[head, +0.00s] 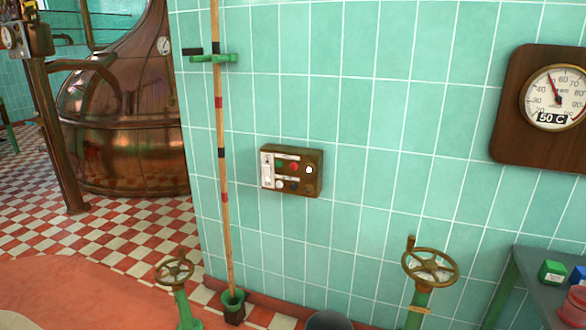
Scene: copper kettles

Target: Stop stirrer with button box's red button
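The button box (314,184) is a small brown box with a pale front panel, fixed to the green tiled wall near the middle of the head view. A red button (294,167) sits in its upper row, between a green button (281,164) on the left and a white round one (310,170) on the right. Darker and pale round controls are in the lower row. The stirrer cannot be made out. Neither of my grippers is in view.
A wooden pole (223,170) stands against the wall left of the box. Two valve handwheels (174,271) (430,267) rise in front of the wall. A copper kettle (125,130) is at the back left. A dial thermometer (556,97) hangs right, above a grey table (530,262).

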